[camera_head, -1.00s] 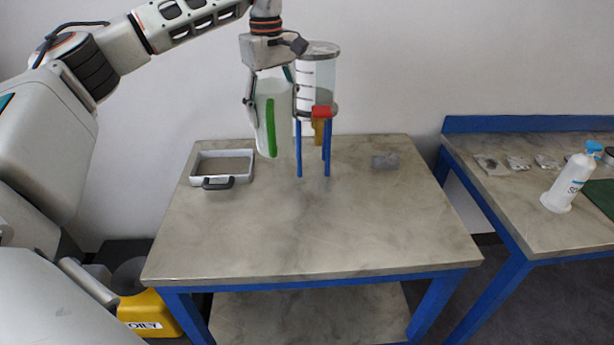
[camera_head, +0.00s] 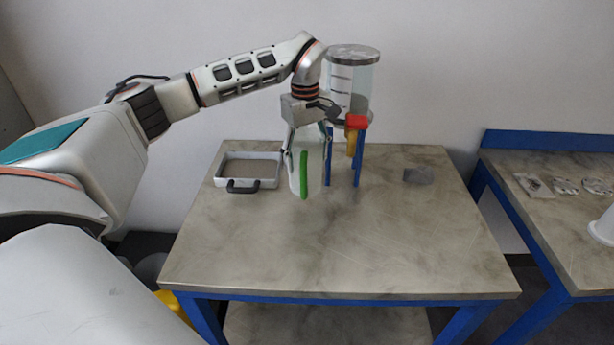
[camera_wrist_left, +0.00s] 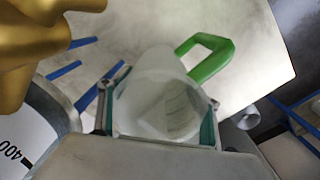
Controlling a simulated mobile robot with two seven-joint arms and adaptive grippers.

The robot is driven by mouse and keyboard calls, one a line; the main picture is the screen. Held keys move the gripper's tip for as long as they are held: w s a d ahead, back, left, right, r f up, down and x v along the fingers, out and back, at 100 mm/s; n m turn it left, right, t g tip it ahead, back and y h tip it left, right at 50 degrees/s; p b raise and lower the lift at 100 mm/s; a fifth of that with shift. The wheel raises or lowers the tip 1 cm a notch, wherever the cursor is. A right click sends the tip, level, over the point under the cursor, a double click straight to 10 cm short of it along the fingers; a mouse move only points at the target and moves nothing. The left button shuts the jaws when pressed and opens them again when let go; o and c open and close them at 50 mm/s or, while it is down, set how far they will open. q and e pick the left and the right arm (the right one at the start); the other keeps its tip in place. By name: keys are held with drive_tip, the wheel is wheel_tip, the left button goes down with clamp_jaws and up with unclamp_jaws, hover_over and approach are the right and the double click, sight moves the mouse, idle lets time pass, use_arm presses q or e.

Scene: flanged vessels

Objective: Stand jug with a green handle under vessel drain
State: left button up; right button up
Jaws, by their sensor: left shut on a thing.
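The white translucent jug with a green handle (camera_head: 303,172) is upright in my left gripper (camera_head: 306,150), which is shut on its sides. In the head view it is just left of and in front of the vessel's blue legs, and I cannot tell whether its base touches the table. The clear vessel (camera_head: 352,85) stands on blue legs (camera_head: 358,165), with a red part and a brass drain (camera_head: 351,143) below. In the left wrist view I look into the open jug (camera_wrist_left: 160,95), its green handle (camera_wrist_left: 210,58) to the upper right; the brass drain (camera_wrist_left: 40,40) is close at upper left.
A grey tray with a dark handle (camera_head: 249,170) sits left of the jug on the table (camera_head: 340,250). The table's front is clear. A second table (camera_head: 560,235) stands at the right.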

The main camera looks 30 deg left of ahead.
use_arm(q)
drive_tip(key=shift+f, duration=3.25)
drive_tip(key=o, duration=1.2)
drive_tip(key=shift+f, duration=0.1)
